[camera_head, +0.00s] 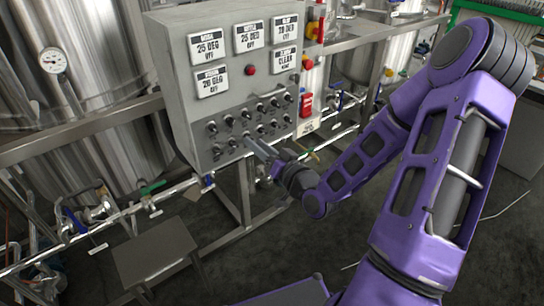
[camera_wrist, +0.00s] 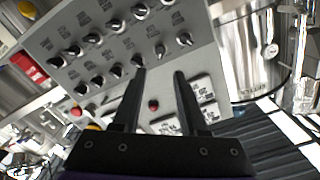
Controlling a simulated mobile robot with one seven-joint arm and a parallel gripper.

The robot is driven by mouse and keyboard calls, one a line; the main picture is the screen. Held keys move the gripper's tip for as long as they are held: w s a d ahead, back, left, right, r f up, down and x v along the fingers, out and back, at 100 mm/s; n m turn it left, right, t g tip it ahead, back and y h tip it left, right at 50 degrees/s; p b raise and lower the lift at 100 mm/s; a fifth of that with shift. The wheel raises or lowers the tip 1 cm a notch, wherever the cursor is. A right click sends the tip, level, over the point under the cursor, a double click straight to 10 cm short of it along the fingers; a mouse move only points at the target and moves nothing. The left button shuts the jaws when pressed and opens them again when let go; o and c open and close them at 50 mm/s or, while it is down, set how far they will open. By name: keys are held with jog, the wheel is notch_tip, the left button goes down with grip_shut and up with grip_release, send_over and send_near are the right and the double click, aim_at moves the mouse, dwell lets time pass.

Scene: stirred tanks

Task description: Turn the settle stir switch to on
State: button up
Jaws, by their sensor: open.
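The grey control panel (camera_head: 183,125) carries rows of black rotary switches, also seen close up in the wrist view (camera_wrist: 205,60). The small labels beside the switches are too blurred to read, so I cannot tell which one is the settle stir switch. My gripper (camera_head: 252,143) is open in front of the lower switches. In the wrist view, my gripper (camera_wrist: 158,72) has its two dark fingers apart, with nothing held. One switch (camera_wrist: 137,60) shows by the tip of the left finger; I cannot tell if they touch. Another switch (camera_wrist: 160,50) shows just beyond the gap.
White display plates (camera_head: 210,46) and a red button (camera_head: 250,70) sit on the panel's upper part. Steel tanks (camera_head: 95,90) stand behind. Pipes with valves (camera_head: 150,187) run below. A small metal stool (camera_head: 155,255) stands at lower left.

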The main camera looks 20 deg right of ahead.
jog(key=p+v, duration=0.5)
jog(key=v, duration=0.1)
dwell(0.6)
